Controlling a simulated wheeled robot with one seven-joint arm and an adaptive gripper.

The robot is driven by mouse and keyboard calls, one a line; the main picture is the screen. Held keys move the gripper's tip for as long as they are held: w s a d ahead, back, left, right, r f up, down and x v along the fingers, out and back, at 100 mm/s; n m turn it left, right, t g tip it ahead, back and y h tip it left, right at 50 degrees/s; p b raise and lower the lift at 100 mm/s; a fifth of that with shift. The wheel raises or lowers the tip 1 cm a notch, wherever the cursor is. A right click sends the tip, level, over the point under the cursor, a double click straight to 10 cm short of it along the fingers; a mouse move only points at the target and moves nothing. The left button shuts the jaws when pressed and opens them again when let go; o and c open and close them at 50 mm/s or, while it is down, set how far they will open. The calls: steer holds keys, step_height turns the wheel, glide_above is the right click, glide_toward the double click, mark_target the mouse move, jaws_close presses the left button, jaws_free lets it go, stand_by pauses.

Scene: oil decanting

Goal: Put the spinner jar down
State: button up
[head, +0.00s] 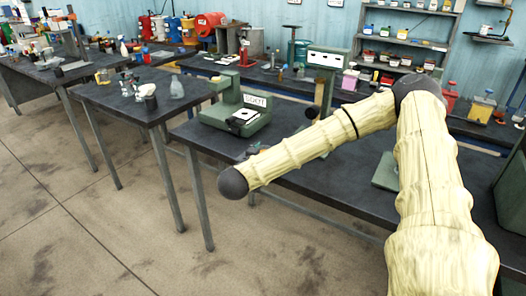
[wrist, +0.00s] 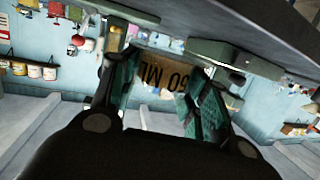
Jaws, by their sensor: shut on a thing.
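My gripper (wrist: 166,90) is shut on the spinner jar (wrist: 160,84), seen between its two teal-padded fingers in the wrist view. The jar looks clear, with dark letters ending in "50 ML" on a tan patch, upside down in that view. In the head view my forearm covers most of the gripper and the jar. I cannot tell whether the jar touches the bench.
A green instrument (head: 236,112) with a pale plate stands on the bench just behind my gripper. A taller green instrument (head: 326,72) stands farther back. A side table (head: 128,100) at left holds a clear flask (head: 177,90) and small items. Bare bench top lies to the right, partly behind my arm.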

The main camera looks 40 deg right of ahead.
steer(key=shift+s+a+r, duration=0.1)
steer(key=shift+s+a, duration=0.15)
steer(key=shift+s, duration=0.4)
steer(key=shift+a, duration=0.1)
steer(key=s+a+f+n+t+y, duration=0.1)
steer(key=a+f+n+t+y, duration=0.45)
steer(key=a, duration=0.85)
steer(key=s+a+f+n+t+y, duration=0.1)
steer(key=a+f+n+t+y, duration=0.1)
steer(key=a+f+n+y, duration=0.85)
steer(key=d+r+m+g+h, duration=0.2)
steer(key=d+r+m+h, duration=0.3)
steer(key=d, duration=0.3)
steer(key=w+d+r+m+g+h, duration=0.1)
steer(key=d+r+m+g+h, duration=0.2)
steer(key=d+r+m+h, duration=0.2)
steer(key=w+d+r+m+g+h, duration=0.1)
steer(key=d+r+m+g+h, duration=0.1)
steer(key=d+r+m+h, duration=0.4)
steer(key=shift+d+g, duration=0.25)
steer(key=shift+d, duration=2.6)
